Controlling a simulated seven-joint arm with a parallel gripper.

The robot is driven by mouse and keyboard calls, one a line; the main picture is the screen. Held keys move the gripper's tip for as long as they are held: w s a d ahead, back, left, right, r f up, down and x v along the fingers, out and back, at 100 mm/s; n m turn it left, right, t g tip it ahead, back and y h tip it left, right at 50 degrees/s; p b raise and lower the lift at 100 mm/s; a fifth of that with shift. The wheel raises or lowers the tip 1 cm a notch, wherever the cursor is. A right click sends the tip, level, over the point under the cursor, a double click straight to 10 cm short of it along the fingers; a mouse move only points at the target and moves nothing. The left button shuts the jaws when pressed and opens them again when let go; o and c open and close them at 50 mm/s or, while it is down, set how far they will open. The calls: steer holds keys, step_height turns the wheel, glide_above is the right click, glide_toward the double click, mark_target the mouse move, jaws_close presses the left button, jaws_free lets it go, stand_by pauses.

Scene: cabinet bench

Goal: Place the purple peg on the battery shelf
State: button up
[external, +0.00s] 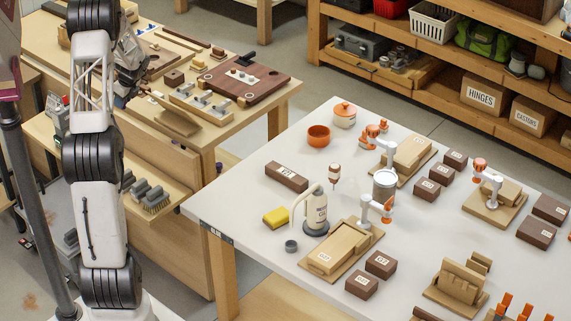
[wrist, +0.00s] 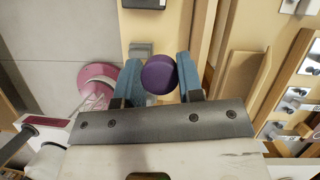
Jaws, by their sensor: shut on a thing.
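The purple peg (wrist: 158,75) is between the two blue fingers of my gripper (wrist: 157,77) in the wrist view, seen end-on with its round top showing. Both fingers touch its sides. In the external view my gripper (external: 128,82) is over the left wooden bench, partly behind my arm, and the held peg cannot be made out there. I cannot tell which surface is the battery shelf.
The left bench (external: 285,88) holds a dark wooden board (external: 240,80) and a tray of metal parts (external: 200,103). A white table (external: 250,222) crowded with boxes and fixtures stands to the right.

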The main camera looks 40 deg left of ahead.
glide_above(134, 171)
step_height(134, 171, down, 17)
steer(key=shift+a+f, duration=0.15)
steer(key=shift+f, duration=3.15)
steer(key=shift+f, duration=1.85)
steer(key=shift+f, duration=0.1)
steer(key=o, duration=1)
steer(key=shift+c, duration=0.2)
steer(key=v, duration=1.2)
